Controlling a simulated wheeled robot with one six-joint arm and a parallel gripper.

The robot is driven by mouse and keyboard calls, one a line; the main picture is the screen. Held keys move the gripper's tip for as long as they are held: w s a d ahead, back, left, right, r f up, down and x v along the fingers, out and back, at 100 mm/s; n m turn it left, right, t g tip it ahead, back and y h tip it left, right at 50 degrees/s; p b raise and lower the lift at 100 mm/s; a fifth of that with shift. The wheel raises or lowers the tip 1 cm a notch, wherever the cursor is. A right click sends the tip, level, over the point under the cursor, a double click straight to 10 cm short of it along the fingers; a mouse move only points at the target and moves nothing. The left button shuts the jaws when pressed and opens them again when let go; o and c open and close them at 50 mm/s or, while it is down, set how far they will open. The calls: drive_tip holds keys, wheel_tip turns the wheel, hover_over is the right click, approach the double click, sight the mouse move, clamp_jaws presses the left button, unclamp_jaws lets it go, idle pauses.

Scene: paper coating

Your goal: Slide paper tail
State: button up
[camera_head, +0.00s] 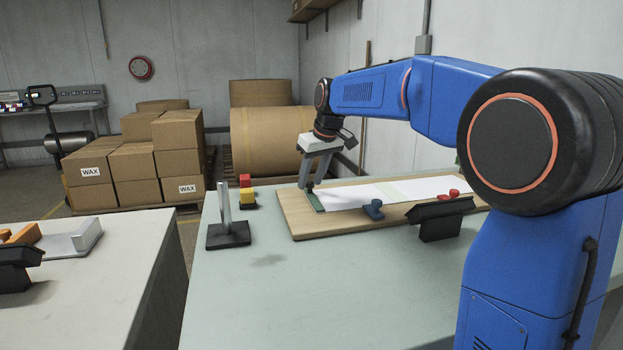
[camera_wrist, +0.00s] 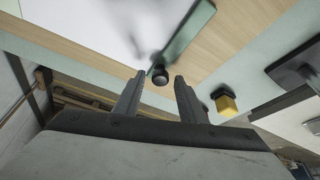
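A white paper strip (camera_head: 350,194) lies along a light wooden board (camera_head: 350,224) on the table; it also shows, blurred, in the wrist view (camera_wrist: 95,20). A green bar (camera_head: 318,202) lies across its left end and carries a small black knob (camera_wrist: 160,75). My gripper (camera_head: 306,186) points down at that end, with its fingertips close to the knob. In the wrist view the fingers (camera_wrist: 159,75) stand apart, with the knob between their tips and a gap on each side. Contact with the knob cannot be told.
A blue knob (camera_head: 373,210) and red knobs (camera_head: 449,194) sit along the board. A black stand (camera_head: 440,216) is in front. A metal post on a black base (camera_head: 228,234) and red and yellow blocks (camera_head: 247,196) stand left. The front of the table (camera_head: 300,300) is clear.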

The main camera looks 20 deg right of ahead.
clamp_jaws()
drive_tip(key=shift+a, duration=2.05)
drive_tip(key=shift+o, duration=0.9)
unclamp_jaws()
drive_tip(key=shift+r, duration=0.1)
drive_tip(key=v, duration=1.7)
drive_tip(key=shift+s, duration=0.15)
